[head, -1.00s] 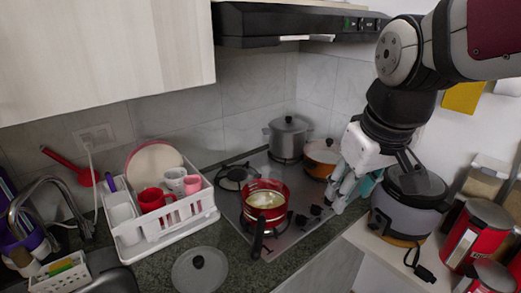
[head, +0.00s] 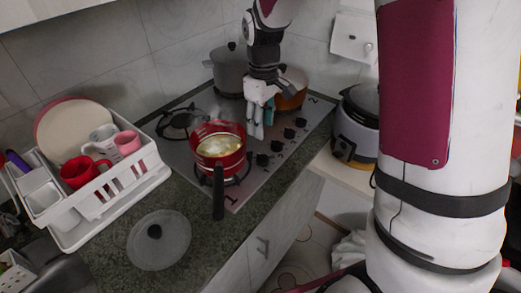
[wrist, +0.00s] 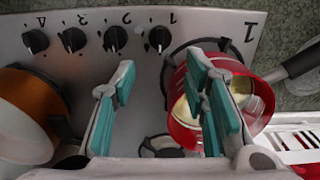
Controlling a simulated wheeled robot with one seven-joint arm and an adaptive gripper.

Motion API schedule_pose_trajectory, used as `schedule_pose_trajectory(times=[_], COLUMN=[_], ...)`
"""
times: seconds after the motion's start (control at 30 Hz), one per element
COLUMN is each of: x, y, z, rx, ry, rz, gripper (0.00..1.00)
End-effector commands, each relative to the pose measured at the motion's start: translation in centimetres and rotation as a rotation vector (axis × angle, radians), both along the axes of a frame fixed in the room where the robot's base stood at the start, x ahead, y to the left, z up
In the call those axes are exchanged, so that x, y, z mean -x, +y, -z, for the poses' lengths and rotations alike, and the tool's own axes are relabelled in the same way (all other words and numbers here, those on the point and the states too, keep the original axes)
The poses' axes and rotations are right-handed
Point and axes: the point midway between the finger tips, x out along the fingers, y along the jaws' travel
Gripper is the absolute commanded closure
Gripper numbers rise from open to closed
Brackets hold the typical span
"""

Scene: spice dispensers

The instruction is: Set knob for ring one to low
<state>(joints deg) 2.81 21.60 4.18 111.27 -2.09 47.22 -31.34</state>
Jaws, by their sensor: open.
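The stove (head: 245,185) carries a row of dark knobs along its right edge. The knob marked 1 (wrist: 160,39) lies at the right end of that row in the wrist view; it is the one nearest the red pot in the head view (head: 263,160). Its exact setting is too small to tell. A large 1 is printed by the burner under the red pot (head: 217,144). My gripper (wrist: 163,66) is open, with teal pads. Its fingers are apart, with the knob just ahead of the gap, and appear empty. One finger overlaps the pot in the wrist view.
The red pot's handle (head: 218,195) sticks out over the front counter. An orange pot (head: 291,90) and a grey pot (head: 230,68) stand at the back. A glass lid (head: 158,240) and a dish rack (head: 110,195) are on the left. A rice cooker (head: 356,125) stands right.

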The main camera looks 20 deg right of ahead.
Motion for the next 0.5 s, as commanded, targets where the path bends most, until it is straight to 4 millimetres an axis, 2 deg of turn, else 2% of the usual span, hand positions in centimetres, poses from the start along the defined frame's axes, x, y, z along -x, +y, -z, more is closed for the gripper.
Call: schedule_pose_trajectory(times=[0.3, 0.5], x=[0.2, 0.2], y=[0.0, 0.0], z=[6.3, 9.7], rx=[0.0, 0.0], ry=[0.005, 0.004], rz=[0.001, 0.001], gripper=[0.59, 0.59])
